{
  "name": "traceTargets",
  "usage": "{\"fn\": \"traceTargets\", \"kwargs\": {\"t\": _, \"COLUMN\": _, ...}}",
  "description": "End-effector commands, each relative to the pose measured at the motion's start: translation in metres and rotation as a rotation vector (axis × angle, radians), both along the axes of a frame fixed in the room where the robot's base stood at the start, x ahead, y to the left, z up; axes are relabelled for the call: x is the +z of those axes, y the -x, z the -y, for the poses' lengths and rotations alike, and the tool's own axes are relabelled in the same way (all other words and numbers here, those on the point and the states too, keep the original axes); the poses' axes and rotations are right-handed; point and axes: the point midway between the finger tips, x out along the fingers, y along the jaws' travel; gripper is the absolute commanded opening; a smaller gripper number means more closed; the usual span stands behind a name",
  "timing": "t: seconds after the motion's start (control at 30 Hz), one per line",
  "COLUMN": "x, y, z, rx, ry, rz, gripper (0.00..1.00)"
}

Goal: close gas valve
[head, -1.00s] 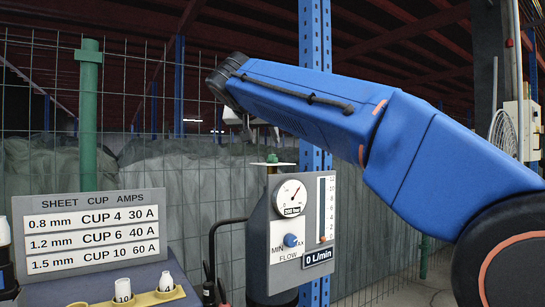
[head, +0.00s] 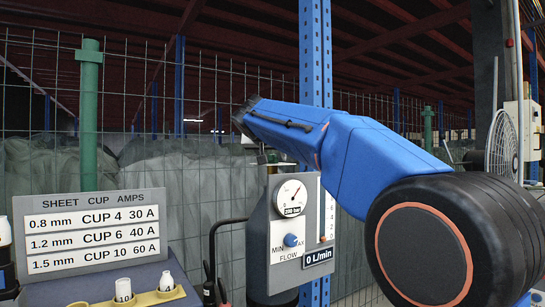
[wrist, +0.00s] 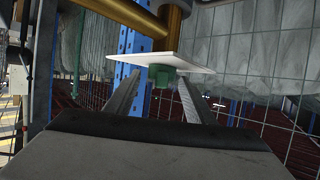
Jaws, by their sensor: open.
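The gas valve is a small green knob (wrist: 163,75) on a white plate (wrist: 160,60), atop a brass stem (wrist: 170,22); the wrist view shows it upside down. In the head view the plate (head: 275,165) sits above the grey gauge panel (head: 265,240), partly hidden by my arm. My gripper (wrist: 160,84) is open, one finger on each side of the knob, with the knob at or just between the tips. I cannot tell whether a finger touches it.
The panel carries a pressure gauge (head: 289,197), a blue flow knob (head: 291,240) and a 0 L/min display (head: 318,257). A blue post (head: 315,60) and wire fence stand behind.

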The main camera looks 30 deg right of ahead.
Motion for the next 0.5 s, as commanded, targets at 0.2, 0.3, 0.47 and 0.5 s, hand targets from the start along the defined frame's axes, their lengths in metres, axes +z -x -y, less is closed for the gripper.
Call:
{"fn": "traceTargets", "kwargs": {"t": 0.2, "x": -0.0015, "y": -0.0027, "z": 0.0021, "rx": 0.001, "ry": 0.000, "rz": 0.000, "gripper": 0.49}}
{"fn": "traceTargets", "kwargs": {"t": 0.3, "x": -0.0014, "y": -0.0026, "z": 0.0019, "rx": 0.001, "ry": 0.000, "rz": 0.000, "gripper": 0.49}}
{"fn": "traceTargets", "kwargs": {"t": 0.47, "x": -0.0014, "y": -0.0025, "z": 0.0019, "rx": 0.000, "ry": 0.000, "rz": 0.000, "gripper": 0.18}}
{"fn": "traceTargets", "kwargs": {"t": 0.5, "x": -0.0015, "y": -0.0025, "z": 0.0018, "rx": 0.000, "ry": 0.000, "rz": 0.000, "gripper": 0.09}}
